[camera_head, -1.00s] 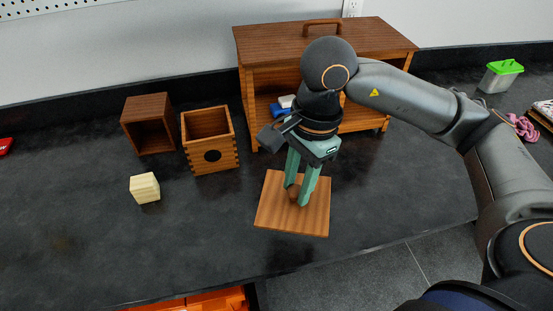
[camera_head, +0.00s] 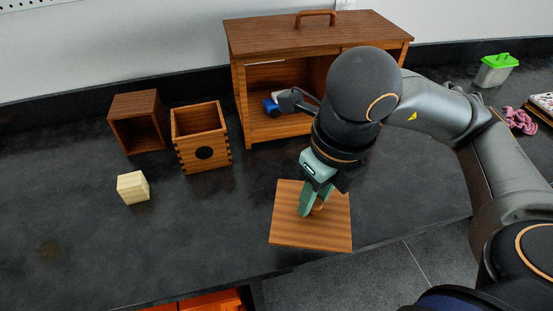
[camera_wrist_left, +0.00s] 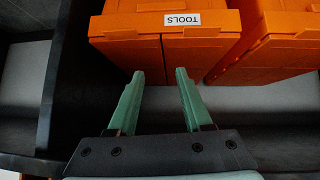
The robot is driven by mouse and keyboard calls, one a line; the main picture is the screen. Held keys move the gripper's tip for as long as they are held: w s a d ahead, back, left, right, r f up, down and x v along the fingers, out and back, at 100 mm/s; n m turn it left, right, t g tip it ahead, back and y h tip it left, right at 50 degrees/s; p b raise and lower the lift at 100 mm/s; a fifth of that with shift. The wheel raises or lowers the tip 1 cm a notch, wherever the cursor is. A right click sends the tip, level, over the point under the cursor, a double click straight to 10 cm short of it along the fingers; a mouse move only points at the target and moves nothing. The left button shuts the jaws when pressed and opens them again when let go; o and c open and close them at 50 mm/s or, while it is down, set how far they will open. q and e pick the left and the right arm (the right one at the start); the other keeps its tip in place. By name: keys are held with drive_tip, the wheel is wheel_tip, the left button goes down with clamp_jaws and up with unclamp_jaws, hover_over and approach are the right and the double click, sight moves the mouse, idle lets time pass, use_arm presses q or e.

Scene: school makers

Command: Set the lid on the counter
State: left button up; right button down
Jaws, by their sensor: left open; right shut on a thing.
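The lid (camera_head: 308,235) is a flat square wooden board with a small round knob. It is at the counter's front edge in the head view, low over or on the counter; I cannot tell whether it touches. My right gripper (camera_head: 312,208) is shut on the lid's knob from above, and its fingers partly hide the knob. The counter (camera_head: 90,245) is dark stone. My left gripper (camera_wrist_left: 160,95) is open and empty in the left wrist view, in front of orange tool boxes, and is not seen in the head view.
An open wooden box with a round hole (camera_head: 203,153), a darker wooden box (camera_head: 138,128) and a pale block (camera_head: 133,187) stand to the left. A wooden cabinet (camera_head: 300,38) stands behind. Orange boxes (camera_wrist_left: 165,45) sit below. The counter's front left is clear.

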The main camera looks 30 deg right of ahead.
drive_tip(key=shift+w+p, duration=0.2)
drive_tip(key=shift+p, duration=0.1)
drive_tip(key=shift+w+d+f+p, duration=0.15)
drive_tip(key=shift+w+d+p, duration=0.2)
drive_tip(key=shift+w+p, duration=0.35)
drive_tip(key=shift+w+d+f, duration=0.2)
drive_tip(key=shift+w+f, duration=0.1)
drive_tip(key=shift+f, duration=0.2)
drive_tip(key=w+d+f, duration=0.1)
drive_tip(key=w+f, duration=0.1)
drive_tip(key=w, duration=0.1)
drive_tip(key=w+d+f+b, duration=0.1)
drive_tip(key=w+f, duration=0.2)
drive_tip(key=w+d+f, duration=0.2)
drive_tip(key=w+f, duration=0.1)
drive_tip(key=w, duration=0.1)
drive_tip(key=shift+d+f, duration=0.1)
drive_tip(key=shift+f, duration=0.05)
wheel_tip(320, 180, down, 3)
drive_tip(key=shift+w+f, duration=0.15)
use_arm(q)
drive_tip(key=shift+a+r, duration=0.25)
drive_tip(key=shift+r, duration=0.05)
